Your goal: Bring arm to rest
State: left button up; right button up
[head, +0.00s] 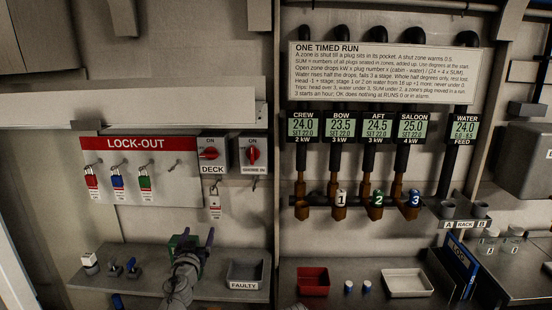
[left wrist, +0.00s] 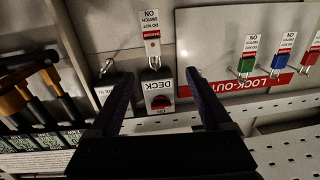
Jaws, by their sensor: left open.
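My left gripper (head: 193,240) is in front of the back wall, above the lower left shelf. It also shows in the left wrist view (left wrist: 160,77), with its two dark fingers spread and nothing held between them. That view shows the panel upside down. A tagged padlock (head: 215,207) hangs below the DECK switch (head: 212,154); the tag (left wrist: 151,25) and the switch (left wrist: 161,100) appear beyond the fingers, apart from them. My right gripper is in neither view.
The LOCK-OUT board (head: 135,144) carries red, blue and green padlocks. A green object (head: 178,241) is partly hidden behind my left gripper. The FAULTY tray (head: 246,274), a red tray (head: 313,281) and a white tray (head: 407,283) stand on the shelves. Plugs 1, 2 and 3 sit along the pipe.

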pick_arm(q)
jog(key=s+d+f+n+g+y, duration=0.1)
jog(key=s+d+f+g+y, duration=0.15)
jog(key=s+f+g, duration=0.4)
jog(key=s+d+f+g+y, duration=0.1)
jog(key=s+d+f+g, duration=0.3)
jog(key=s+f, duration=0.45)
jog(key=s+d+f+m+g+h, duration=0.1)
jog(key=s+d+f+m+g, duration=0.1)
jog(key=s, duration=0.5)
jog(key=s+d+f+m+g+h, duration=0.2)
jog(key=s+d+f+m+g, duration=0.1)
jog(key=s+d, duration=0.5)
jog(key=d+f+g, duration=0.1)
jog(key=g, duration=0.1)
jog(key=shift+f+g, duration=0.35)
jog(key=shift+f, duration=0.05)
